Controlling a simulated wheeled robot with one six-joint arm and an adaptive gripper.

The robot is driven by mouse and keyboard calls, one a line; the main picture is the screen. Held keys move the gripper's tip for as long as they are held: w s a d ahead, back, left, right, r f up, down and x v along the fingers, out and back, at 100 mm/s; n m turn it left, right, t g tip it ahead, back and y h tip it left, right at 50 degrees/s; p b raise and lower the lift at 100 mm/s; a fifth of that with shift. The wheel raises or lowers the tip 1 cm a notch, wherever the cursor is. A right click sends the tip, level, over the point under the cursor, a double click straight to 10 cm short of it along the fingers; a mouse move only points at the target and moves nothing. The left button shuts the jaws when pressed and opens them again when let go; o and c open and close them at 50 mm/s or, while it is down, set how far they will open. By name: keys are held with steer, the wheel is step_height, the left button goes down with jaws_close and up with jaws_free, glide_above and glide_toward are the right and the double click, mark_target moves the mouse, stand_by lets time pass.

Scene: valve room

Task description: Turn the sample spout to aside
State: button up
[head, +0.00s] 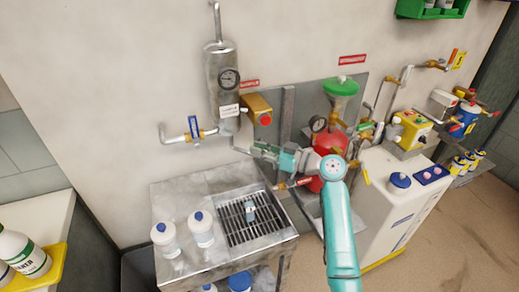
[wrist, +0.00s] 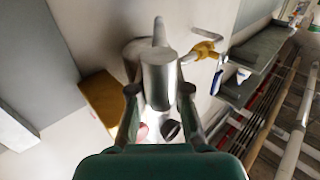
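The sample spout is a thin grey metal pipe (head: 239,150) below the silver vessel (head: 220,75) on the wall. In the wrist view a grey metal cylinder (wrist: 160,78), apparently the spout's end, fills the space between my fingers. My gripper (head: 258,150) is at the spout, above the back of the sink. In the wrist view my gripper (wrist: 160,92) has one finger along each side of the cylinder, with no clear gap. The contact faces are hidden. A small bottle (head: 250,211) stands on the sink grate (head: 236,227).
A yellow box with a red button (head: 258,109) is on the wall just right of the vessel. A blue-handled valve (head: 194,127) is to the left. Two white bottles (head: 202,228) stand on the sink's left side. A red vessel with a green funnel (head: 341,88) is to the right.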

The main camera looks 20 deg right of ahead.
steer(key=o, duration=0.3)
steer(key=shift+d, duration=0.1)
steer(key=v, duration=1.1)
steer(key=shift+s+d, duration=0.25)
steer(key=shift+s, duration=0.05)
